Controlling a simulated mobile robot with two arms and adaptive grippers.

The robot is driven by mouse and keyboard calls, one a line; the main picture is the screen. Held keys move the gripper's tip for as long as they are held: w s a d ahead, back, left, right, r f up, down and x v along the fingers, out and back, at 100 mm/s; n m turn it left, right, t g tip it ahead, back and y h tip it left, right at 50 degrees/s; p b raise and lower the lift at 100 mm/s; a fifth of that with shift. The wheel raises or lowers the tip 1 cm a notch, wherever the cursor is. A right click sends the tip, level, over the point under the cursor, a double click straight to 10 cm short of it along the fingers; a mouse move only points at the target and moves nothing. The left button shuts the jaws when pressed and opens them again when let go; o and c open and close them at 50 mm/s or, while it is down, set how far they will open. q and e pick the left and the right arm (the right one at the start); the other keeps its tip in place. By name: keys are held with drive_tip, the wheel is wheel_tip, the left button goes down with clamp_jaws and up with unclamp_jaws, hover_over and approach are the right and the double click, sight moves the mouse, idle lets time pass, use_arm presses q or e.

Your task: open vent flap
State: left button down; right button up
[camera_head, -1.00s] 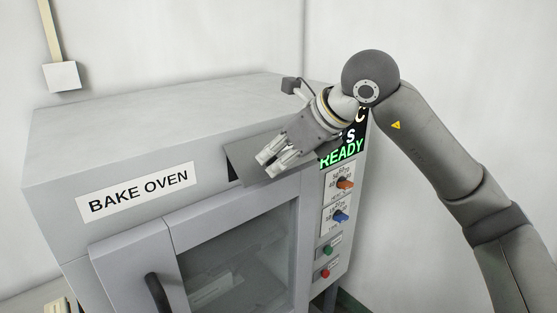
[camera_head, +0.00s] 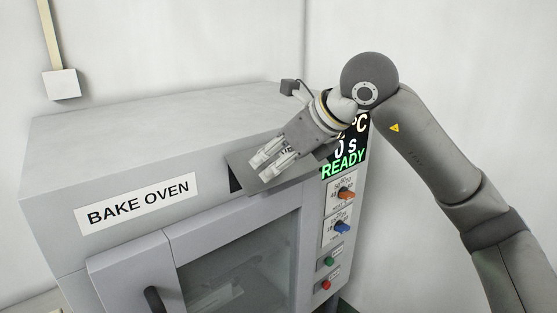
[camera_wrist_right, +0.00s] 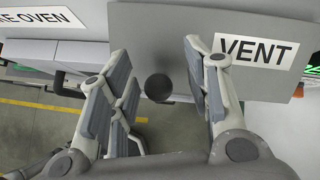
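The vent flap (camera_head: 285,187) is a flat grey plate at the top of the oven front, beside the BAKE OVEN label. It stands tilted out, with a dark gap at its left edge. In the right wrist view, the flap (camera_wrist_right: 215,22) carries a VENT label and a round black knob (camera_wrist_right: 158,87). My right gripper (camera_head: 265,166) is over the flap in the head view. In the wrist view its fingers (camera_wrist_right: 162,90) are spread apart, one on each side of the knob, with room around it. My left gripper is not in view.
The grey bake oven (camera_head: 130,150) has a glass door (camera_head: 240,262) with a dark handle (camera_head: 154,299) below the flap. A READY display (camera_head: 343,160), knobs and buttons are on the right of its front. A wall box (camera_head: 62,84) is behind, left.

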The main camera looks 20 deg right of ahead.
drive_tip(key=shift+f, duration=0.1)
drive_tip(key=shift+s+d, duration=0.15)
drive_tip(key=shift+s, duration=0.1)
drive_tip(key=shift+s+d+r, duration=0.15)
drive_tip(key=shift+s+r, duration=0.1)
drive_tip(key=shift+r, duration=0.05)
drive_tip(key=v, duration=1.1)
drive_tip(key=shift+w, duration=0.1)
